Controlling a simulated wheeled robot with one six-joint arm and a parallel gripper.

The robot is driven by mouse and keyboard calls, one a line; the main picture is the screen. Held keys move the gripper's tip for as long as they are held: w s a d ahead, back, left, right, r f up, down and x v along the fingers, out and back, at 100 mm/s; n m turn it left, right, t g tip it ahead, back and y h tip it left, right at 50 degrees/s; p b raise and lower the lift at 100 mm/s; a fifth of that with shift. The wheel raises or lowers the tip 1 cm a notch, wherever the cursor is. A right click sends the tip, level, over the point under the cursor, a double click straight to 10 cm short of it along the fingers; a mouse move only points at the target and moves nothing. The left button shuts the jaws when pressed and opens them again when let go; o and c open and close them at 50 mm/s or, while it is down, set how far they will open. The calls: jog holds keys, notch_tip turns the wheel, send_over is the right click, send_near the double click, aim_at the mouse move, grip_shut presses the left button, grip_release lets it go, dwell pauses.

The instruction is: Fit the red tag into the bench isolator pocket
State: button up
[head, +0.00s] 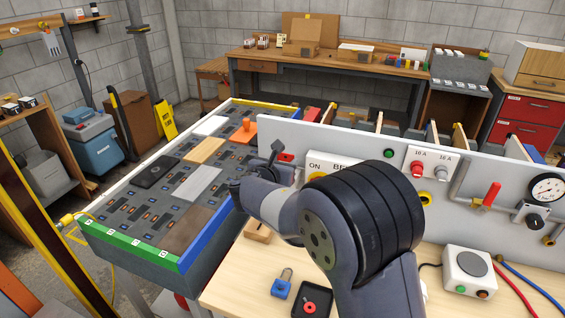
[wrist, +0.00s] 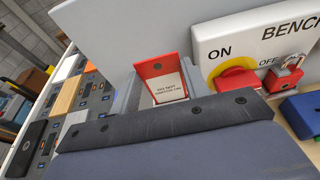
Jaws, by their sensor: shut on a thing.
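The red tag (wrist: 157,67) shows in the wrist view with a white printed label, just beyond the dark front edge of my gripper. Its lower end is hidden.
A red rotary switch (wrist: 236,80) and a red padlock (wrist: 288,73) sit right of the tag. A board table (head: 150,258) with several tiles lies left. A blue padlock (head: 281,288) and black tray (head: 323,292) lie on the bench below.

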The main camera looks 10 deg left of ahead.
jog(key=shift+f+b, duration=1)
jog(key=shift+f, duration=0.2)
jog(key=o, duration=1.1)
jog(key=b+v, duration=0.1)
jog(key=v, duration=1)
jog(key=shift+f+b, duration=0.1)
jog(key=shift+b, duration=0.3)
jog(key=shift+w, duration=0.2)
